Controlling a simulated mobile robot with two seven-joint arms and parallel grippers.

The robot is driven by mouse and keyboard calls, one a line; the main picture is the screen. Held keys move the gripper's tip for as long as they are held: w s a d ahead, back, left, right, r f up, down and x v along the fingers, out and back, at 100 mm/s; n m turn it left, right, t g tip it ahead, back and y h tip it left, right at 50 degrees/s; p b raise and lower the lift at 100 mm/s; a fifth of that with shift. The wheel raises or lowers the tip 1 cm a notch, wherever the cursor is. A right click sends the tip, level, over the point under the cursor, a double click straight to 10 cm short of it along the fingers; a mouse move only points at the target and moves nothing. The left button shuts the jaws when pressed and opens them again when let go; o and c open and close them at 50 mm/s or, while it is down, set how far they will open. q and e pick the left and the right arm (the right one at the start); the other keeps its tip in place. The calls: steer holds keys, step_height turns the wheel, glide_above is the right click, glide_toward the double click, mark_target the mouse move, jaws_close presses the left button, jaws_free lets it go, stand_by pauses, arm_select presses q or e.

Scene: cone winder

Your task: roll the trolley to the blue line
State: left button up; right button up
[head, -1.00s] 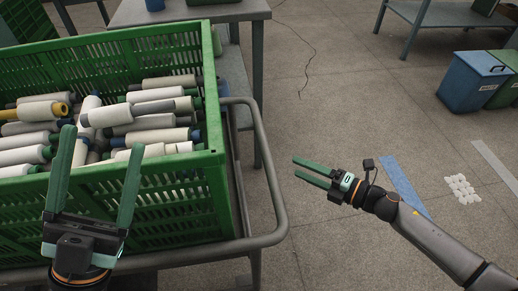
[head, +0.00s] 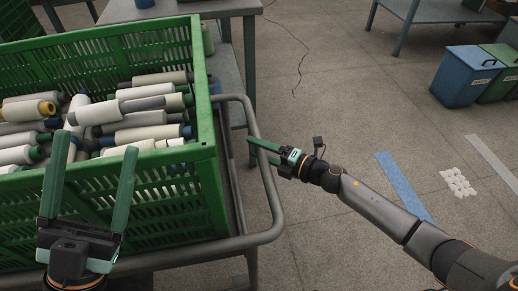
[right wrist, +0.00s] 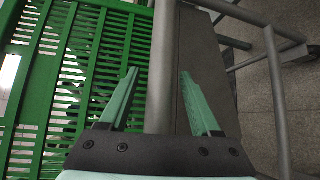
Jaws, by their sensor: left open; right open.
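The trolley's grey tube frame (head: 268,238) carries a green crate (head: 185,196) full of yarn cones and stands at the left in the head view. The blue line (head: 402,186) lies on the floor to its right. My right gripper (head: 250,149) is open at the trolley's right-hand rail. In the right wrist view a grey tube (right wrist: 161,75) runs between its open fingers (right wrist: 158,98); I cannot tell whether they touch it. My left gripper (head: 99,165) is open in front of the crate's near side and holds nothing.
A grey table (head: 180,12) stands behind the trolley. Blue bin (head: 462,80) and green bin (head: 503,84) stand at the far right. White pieces (head: 458,183) and a pale strip (head: 492,161) lie beyond the blue line. Floor between trolley and line is clear.

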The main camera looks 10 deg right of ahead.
jaws_close()
stand_by(0.5)
stand_by(0.9)
